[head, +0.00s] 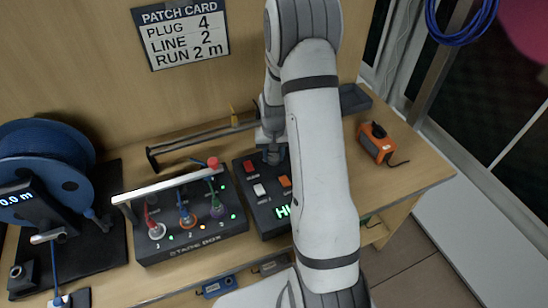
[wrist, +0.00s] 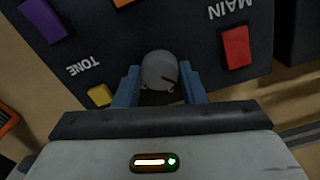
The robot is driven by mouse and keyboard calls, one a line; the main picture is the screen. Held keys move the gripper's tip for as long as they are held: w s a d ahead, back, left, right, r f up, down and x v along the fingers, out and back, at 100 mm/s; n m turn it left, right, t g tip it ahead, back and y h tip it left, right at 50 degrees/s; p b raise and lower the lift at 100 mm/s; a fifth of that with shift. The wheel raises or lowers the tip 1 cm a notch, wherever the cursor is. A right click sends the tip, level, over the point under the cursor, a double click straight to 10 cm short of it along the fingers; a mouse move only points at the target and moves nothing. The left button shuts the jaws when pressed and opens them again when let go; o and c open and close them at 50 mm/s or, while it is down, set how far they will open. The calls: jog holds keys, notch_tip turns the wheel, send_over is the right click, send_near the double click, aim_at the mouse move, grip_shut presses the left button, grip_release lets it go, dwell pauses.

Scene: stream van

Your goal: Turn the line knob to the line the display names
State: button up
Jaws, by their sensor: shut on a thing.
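A round grey knob (wrist: 158,66) with a dark mark stands on a dark control box (wrist: 110,40). My gripper (wrist: 159,78) is shut on this knob, one blue finger on each side. The box also shows in the head view (head: 246,175), where my arm hides its right part and the knob. Its display (head: 282,211) is lit green, with only the first letters, like "HI", visible. The patch card (head: 181,34) on the wall reads PLUG 4, LINE 2, RUN 2 m. I cannot tell which line the knob points to.
Around the knob are a red switch (wrist: 236,47) by MAIN and a yellow one (wrist: 100,95) near TONE. A stage box (head: 190,244) with coloured plugs stands left, a blue cable reel (head: 45,160) farther left. An orange device (head: 376,142) lies right.

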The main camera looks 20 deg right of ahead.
aim_at(273, 157)
jog(key=m+b, duration=0.3)
jog(key=m, duration=0.1)
jog(key=shift+f+m, duration=0.15)
jog(key=shift+m, duration=0.15)
jog(key=shift+m+b, duration=0.85)
jog(key=shift+m, duration=1.05)
jog(key=o, duration=1)
jog(key=shift+r, duration=0.25)
jog(key=shift+r+b, duration=0.4)
jog(key=shift+r, duration=3.4)
